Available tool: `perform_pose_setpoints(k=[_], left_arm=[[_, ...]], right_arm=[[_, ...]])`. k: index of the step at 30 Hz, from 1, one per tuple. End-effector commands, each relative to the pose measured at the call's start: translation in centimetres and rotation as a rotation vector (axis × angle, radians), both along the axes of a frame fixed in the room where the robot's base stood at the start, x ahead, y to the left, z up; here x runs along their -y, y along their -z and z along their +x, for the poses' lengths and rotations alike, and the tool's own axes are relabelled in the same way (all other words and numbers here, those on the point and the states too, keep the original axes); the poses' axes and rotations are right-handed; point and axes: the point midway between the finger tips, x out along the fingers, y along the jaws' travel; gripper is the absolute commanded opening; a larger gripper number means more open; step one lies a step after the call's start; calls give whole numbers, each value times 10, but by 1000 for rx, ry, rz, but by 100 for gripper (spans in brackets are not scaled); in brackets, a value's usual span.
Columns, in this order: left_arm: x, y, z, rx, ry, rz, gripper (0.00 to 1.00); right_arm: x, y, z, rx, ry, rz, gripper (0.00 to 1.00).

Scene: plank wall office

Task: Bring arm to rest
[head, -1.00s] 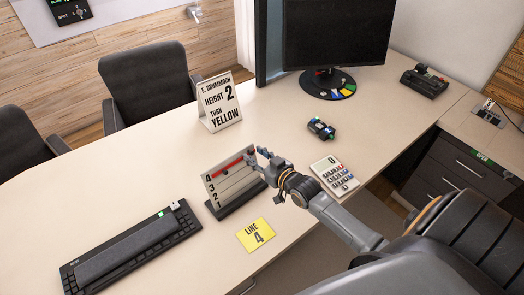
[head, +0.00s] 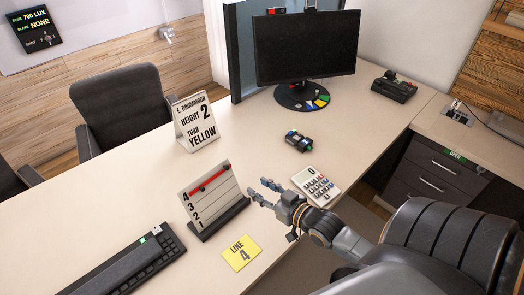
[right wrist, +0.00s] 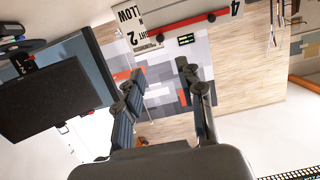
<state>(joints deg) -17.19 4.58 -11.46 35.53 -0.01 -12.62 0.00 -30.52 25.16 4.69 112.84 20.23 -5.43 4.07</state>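My right gripper (head: 262,192) is at the right of the numbered line board, apart from it, with its fingers spread and nothing between them. The right wrist view also shows the two fingers apart (right wrist: 158,68). The board (head: 222,202) stands upright on a dark base, with numbers 4 to 1 down its left side. A red bar (head: 208,181) lies along its top line, by the 4. In the right wrist view the red bar (right wrist: 180,27) shows at the top. My left gripper is in neither view.
A yellow "LINE 4" card (head: 241,259) lies in front of the board. A calculator (head: 316,186) is close beside my right gripper. A dark keyboard (head: 125,265), a sign (head: 197,124), a small dark device (head: 298,141) and a monitor (head: 305,50) are on the desk (head: 130,185).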

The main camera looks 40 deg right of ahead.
Motion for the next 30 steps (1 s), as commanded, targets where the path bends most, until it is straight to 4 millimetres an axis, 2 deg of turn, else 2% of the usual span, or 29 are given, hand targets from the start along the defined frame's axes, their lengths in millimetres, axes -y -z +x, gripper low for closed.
perform_pose_setpoints(k=[12, 14, 17, 20, 24, 30], left_arm=[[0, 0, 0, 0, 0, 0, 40], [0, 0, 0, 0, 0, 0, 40], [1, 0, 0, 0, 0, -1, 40], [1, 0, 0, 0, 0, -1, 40], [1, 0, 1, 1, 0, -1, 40], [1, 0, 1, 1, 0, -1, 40]], right_arm=[[-1, 1, 0, -6, -1, 0, 38], [-6, 4, -2, -26, -4, -1, 38], [-23, 15, -10, -111, -16, -10, 38], [-49, 30, -26, -252, -36, -32, 38], [-82, 45, -61, -479, -56, -74, 38], [-105, 49, -109, -719, -63, -122, 38]])
